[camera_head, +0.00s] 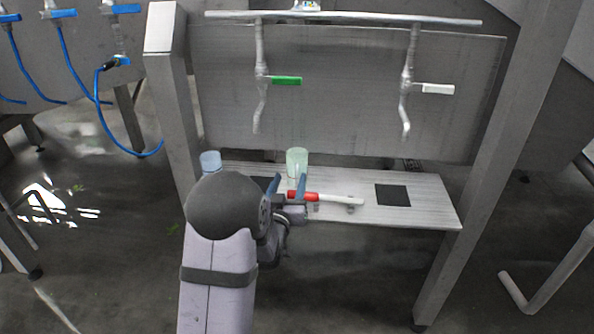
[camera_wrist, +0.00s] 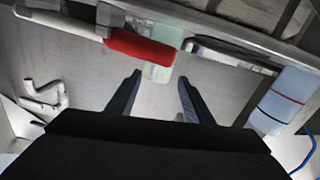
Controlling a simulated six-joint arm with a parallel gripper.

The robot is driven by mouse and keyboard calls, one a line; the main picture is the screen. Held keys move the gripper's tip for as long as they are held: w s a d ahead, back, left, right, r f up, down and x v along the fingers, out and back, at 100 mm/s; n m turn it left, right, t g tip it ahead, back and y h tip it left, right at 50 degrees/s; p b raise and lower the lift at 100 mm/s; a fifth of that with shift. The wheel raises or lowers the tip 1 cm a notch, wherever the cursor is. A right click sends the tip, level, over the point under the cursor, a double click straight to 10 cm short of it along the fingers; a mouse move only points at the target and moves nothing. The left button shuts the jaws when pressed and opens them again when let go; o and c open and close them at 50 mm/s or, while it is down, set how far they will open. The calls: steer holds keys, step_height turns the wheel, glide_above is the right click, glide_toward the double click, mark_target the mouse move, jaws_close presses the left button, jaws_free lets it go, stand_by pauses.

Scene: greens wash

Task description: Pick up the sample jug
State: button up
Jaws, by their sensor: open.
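A pale green, clear jug-like container (camera_head: 297,160) stands upright at the back of the pale bench; I take it for the sample jug. In the wrist view the green container (camera_wrist: 158,73) shows behind the red handle, beyond the fingertips, partly hidden. My gripper (camera_head: 289,179) is open and empty, over the bench on the near side of the container. In the wrist view my two dark blue fingers (camera_wrist: 159,78) are spread, with a gap before the container. I cannot tell whether they touch anything.
A red-and-white handled tool (camera_head: 335,199) lies beside my gripper; its red part (camera_wrist: 140,46) crosses the wrist view. A light blue bottle (camera_head: 210,162) stands at the bench's left end. A black square (camera_head: 391,194) lies right on the bench (camera_head: 430,200). Pipes (camera_head: 407,90) hang above.

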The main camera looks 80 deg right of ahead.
mark_target(295, 166)
steer(key=d, duration=0.2)
steer(key=d+p, duration=0.1)
steer(key=shift+s+r, duration=0.2)
steer(key=shift+s, duration=0.1)
steer(key=shift+d, duration=0.8)
steer(key=shift+c, duration=0.6)
jaws_close()
